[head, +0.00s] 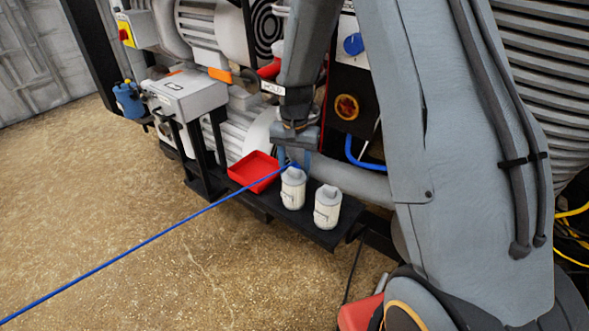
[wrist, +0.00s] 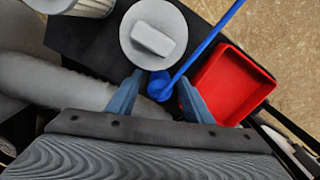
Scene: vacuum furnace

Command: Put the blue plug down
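The blue plug (wrist: 160,85) is between my gripper's two blue-grey fingers in the wrist view, with a gap on each side. My gripper (wrist: 160,80) is open around it and does not appear to grip it. A blue cable (wrist: 208,42) runs from the plug. In the head view the plug (head: 292,166) is just behind a white canister, below my gripper (head: 295,158), and partly hidden. It appears to be on or close to the black shelf (head: 322,234), but its contact with the shelf is hidden.
A red tray (head: 254,170) is on the shelf left of the plug. A grey pipe (head: 350,181) runs behind. The cable (head: 150,236) stretches across the floor side.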

